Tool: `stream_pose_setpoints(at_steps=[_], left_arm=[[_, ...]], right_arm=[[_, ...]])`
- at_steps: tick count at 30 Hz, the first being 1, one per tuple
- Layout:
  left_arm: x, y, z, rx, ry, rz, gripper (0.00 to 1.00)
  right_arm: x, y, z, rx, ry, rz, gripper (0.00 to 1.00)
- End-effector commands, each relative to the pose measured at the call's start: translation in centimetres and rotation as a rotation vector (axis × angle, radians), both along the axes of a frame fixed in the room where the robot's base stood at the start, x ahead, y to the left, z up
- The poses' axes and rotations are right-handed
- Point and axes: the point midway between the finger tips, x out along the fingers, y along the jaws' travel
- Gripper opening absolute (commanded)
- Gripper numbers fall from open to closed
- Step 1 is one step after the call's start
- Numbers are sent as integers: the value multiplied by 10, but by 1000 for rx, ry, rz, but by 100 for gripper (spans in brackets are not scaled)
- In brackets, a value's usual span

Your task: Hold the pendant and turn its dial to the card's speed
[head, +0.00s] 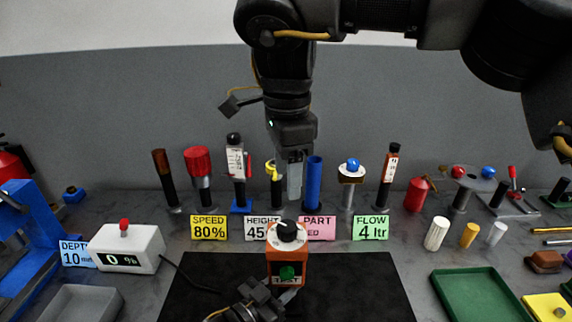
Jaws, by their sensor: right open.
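The orange pendant (301,264) is upright over the black mat, with a black dial (287,231) on a white face on top and a green button on its front. My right gripper (294,183) comes down from above, open and empty, its fingers just above the dial and apart from it. My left gripper (286,297) is at the pendant's lower front; whether its jaws are closed on it is unclear. The yellow speed card (209,228) reads SPEED 80%. The white display box (127,249) at the left reads 0 %.
Other cards stand beside it: HEIGHT (256,229), partly hidden, PART (318,229) and FLOW (370,228). A row of upright tools stands behind. A black cable runs from the display box across the mat (365,290). A green tray (470,295) lies right; the mat's right side is clear.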

Motion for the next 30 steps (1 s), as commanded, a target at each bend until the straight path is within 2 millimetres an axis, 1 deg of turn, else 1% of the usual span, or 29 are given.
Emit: stream_pose_setpoints(at_steps=[1, 6, 14, 17, 20, 30], left_arm=[[-1, -2, 1, -3, -1, -5, 41], [-1, -1, 1, -1, 0, -3, 63], [-1, 0, -2, 2, 4, -1, 63], [-5, 5, -2, 3, 3, 0, 63], [-15, 14, -2, 2, 4, 0, 63], [-64, 63, -1, 2, 2, -2, 63]], right_arm=[[0, 0, 0, 0, 0, 0, 59], [0, 0, 0, 0, 0, 0, 59], [0, 0, -1, 0, 0, 1, 59], [0, 1, -1, 0, 0, 1, 59], [0, 0, 0, 0, 0, 1, 59], [0, 0, 0, 0, 0, 0, 59]])
